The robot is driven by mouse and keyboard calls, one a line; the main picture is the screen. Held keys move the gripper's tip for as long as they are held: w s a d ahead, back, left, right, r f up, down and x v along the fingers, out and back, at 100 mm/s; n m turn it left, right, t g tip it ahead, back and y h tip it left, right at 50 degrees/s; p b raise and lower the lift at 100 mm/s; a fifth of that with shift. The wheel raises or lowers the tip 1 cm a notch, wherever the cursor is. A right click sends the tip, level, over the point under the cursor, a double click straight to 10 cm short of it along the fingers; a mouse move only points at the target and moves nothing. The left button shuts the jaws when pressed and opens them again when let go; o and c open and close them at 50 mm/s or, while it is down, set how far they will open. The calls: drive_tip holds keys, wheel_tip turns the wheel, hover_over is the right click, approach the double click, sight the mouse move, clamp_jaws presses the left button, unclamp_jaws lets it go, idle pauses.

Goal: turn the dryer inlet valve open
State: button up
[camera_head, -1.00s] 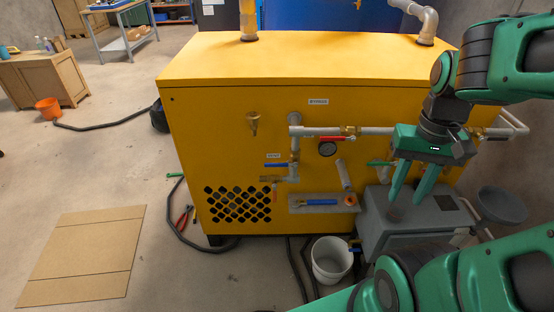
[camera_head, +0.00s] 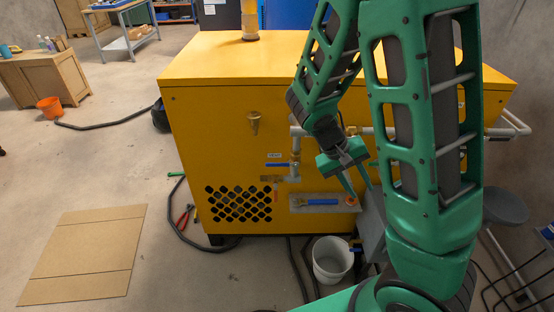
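A yellow dryer cabinet (camera_head: 215,120) carries grey pipework on its front face. A valve with a level blue lever (camera_head: 277,165) sits on the pipe at left, under a small white label (camera_head: 274,155) too small to read surely. I cannot tell for certain which valve is the dryer inlet. My gripper (camera_head: 362,191) points down in front of the cabinet, right of the blue lever and apart from it. Its green fingers are spread and nothing shows between them. My arm hides the red-handled valve, the gauge and most of the right-hand pipework.
A grey shelf (camera_head: 297,207) on the cabinet front bears another blue-handled part (camera_head: 322,202). A white bucket (camera_head: 331,262) and dark hoses lie on the floor below. A grey box (camera_head: 370,229) stands behind my arm at right. Floor at left is open around a cardboard sheet (camera_head: 82,250).

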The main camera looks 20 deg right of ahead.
drive_tip(key=w+a+f+n+t+h, duration=0.2)
drive_tip(key=w+a+f+n+h, duration=0.15)
drive_tip(key=w, duration=0.25)
drive_tip(key=n+t+h, duration=0.2)
drive_tip(key=n+t, duration=0.8)
drive_tip(key=t, duration=0.4)
approach(282, 165)
drive_tip(key=w, duration=0.4)
drive_tip(key=x, duration=1)
drive_tip(key=shift+w+d+f, duration=0.1)
drive_tip(key=shift+w+d, duration=0.05)
drive_tip(key=shift+d, duration=0.15)
clamp_jaws()
drive_tip(key=shift+a+m, duration=0.1)
drive_tip(key=shift+m, duration=0.15)
